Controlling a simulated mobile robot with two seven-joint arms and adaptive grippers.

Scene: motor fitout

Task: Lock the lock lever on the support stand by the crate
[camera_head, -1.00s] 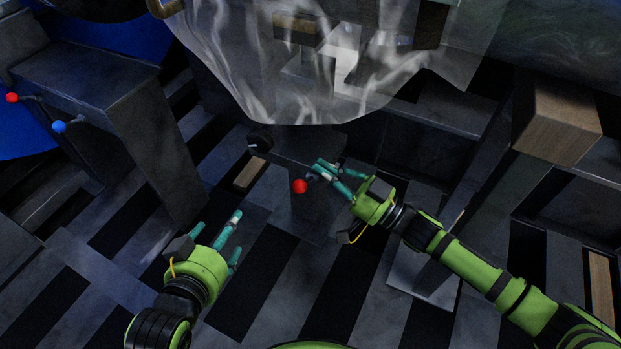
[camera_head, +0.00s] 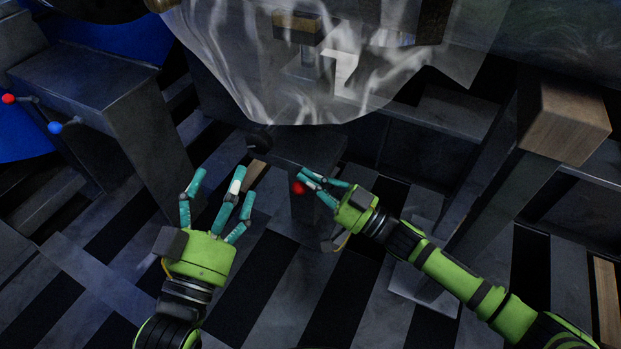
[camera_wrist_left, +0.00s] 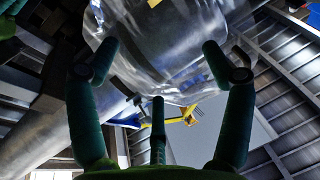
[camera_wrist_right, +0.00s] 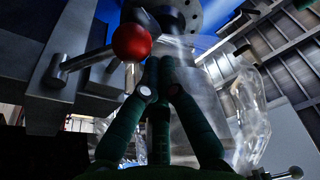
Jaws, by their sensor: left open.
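The lock lever with a red ball end (camera_head: 298,188) sticks out from a dark grey support stand (camera_head: 312,148) in the middle of the head view. In the right wrist view the red ball (camera_wrist_right: 132,41) sits on a metal rod at upper left. My right gripper (camera_head: 308,179) is at the lever, its fingertips drawn together right beside the ball; I cannot tell whether they touch it. My left gripper (camera_head: 222,184) is open and empty, to the left of the stand. I cannot pick out the crate for certain.
A clear plastic-wrapped load (camera_head: 290,85) hangs over the stand. Another stand (camera_head: 85,80) at left has red (camera_head: 8,99) and blue (camera_head: 54,127) ball-ended levers. A wood-topped post (camera_head: 565,120) stands at right. The striped floor is open below.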

